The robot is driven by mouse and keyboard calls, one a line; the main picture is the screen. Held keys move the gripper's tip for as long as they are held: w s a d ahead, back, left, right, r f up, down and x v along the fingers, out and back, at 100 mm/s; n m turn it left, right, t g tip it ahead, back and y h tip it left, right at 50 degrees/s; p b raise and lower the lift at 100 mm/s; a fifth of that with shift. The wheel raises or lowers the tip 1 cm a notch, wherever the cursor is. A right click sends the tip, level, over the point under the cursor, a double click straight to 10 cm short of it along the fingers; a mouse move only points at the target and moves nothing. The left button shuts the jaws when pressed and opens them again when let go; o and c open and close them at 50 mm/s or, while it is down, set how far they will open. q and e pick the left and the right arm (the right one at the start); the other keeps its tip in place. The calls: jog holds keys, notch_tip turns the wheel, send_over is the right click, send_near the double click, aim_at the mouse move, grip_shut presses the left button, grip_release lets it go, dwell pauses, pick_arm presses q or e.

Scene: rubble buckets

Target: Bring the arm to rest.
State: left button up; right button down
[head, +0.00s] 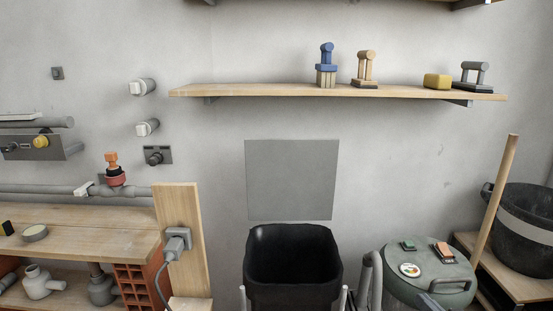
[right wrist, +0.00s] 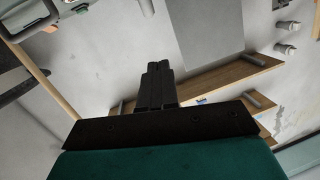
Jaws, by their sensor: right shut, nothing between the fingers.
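My right gripper (right wrist: 158,68) shows in the right wrist view as two dark fingers side by side, shut and empty. Its dark mount and a teal part of my wrist fill the bottom of that view. The fingers point out toward the pale wall, with nothing touching their tips. I make out no gripper in the head view. My left gripper is in neither view.
A black bucket (head: 293,262) stands below a grey wall panel (head: 292,180). Right of it are a green-lidded drum (head: 430,272), a wooden pole (head: 496,200) and a dark tub (head: 525,225). A wall shelf (head: 240,90) holds small objects. A wooden bench (head: 90,217) is at left.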

jog(key=s+a+f+n+g, duration=0.2)
jog(key=s+f+n+g, duration=0.3)
jog(key=s, duration=0.6)
jog(key=s+a+f+n+g, duration=0.1)
jog(key=s+a+f+n, duration=0.1)
jog(key=s+f, duration=0.65)
jog(key=s+a+r+m, duration=0.2)
jog(key=a+m, duration=0.2)
jog(key=a, duration=0.6)
jog(key=shift+a+m+h+p, duration=0.2)
jog(key=shift+m+h+p, duration=0.1)
jog(key=shift+h+p, duration=0.15)
